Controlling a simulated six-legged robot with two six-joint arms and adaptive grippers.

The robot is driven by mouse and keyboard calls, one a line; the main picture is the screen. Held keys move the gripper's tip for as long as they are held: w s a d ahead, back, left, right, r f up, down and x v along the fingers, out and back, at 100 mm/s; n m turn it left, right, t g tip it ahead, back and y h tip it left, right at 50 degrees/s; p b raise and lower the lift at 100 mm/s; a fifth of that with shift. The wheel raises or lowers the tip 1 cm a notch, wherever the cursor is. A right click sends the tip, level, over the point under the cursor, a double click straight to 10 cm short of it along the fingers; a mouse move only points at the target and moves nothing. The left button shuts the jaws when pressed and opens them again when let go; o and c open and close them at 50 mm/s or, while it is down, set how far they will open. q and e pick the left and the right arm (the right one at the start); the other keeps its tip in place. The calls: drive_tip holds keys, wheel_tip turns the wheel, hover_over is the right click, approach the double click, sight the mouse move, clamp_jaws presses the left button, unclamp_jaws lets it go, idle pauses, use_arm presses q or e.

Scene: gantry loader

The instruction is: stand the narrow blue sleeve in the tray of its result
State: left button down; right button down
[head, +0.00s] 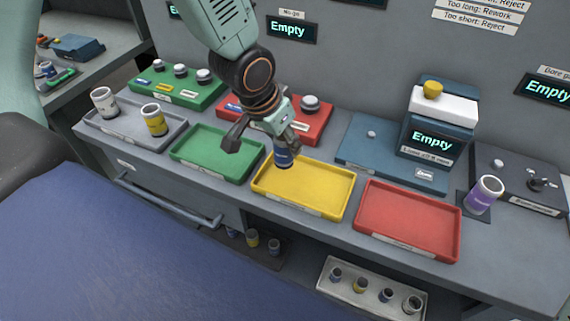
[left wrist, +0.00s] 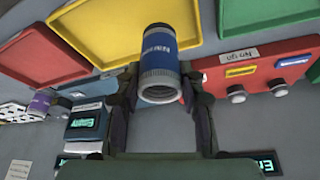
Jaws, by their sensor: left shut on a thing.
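The narrow blue sleeve (head: 283,157) has a blue body, a white label and a grey rim. My left gripper (head: 268,143) is shut on it, and it stands between the fingers in the left wrist view (left wrist: 159,62). In the head view it appears at the back left corner of the yellow tray (head: 308,192); whether it touches the tray floor, I cannot tell. The green tray (head: 212,155) lies to the left and the red tray (head: 407,220) to the right; all three look otherwise empty. The tray labels are too small to read. My right gripper is not in view.
A grey tray (head: 140,133) at the left holds a white and a yellow sleeve. A purple sleeve (head: 484,194) stands at the right by a dark fixture. A blue gauge (head: 432,140) reading "Empty" and a red gauge block (head: 317,122) stand behind the trays.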

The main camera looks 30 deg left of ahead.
use_arm(q)
wheel_tip(320, 180, down, 5)
drive_tip(key=b, duration=0.3)
drive_tip(key=shift+r, duration=0.15)
drive_tip(key=shift+w, duration=0.2)
drive_tip(key=shift+s+d+f, duration=0.1)
drive_tip(key=shift+s+f, duration=0.05)
drive_tip(key=shift+f, duration=0.05)
drive_tip(key=c, duration=1.1)
unclamp_jaws()
drive_tip(key=shift+s, duration=0.1)
drive_tip(key=shift+o, duration=1.4)
drive_tip(key=shift+f, duration=0.1)
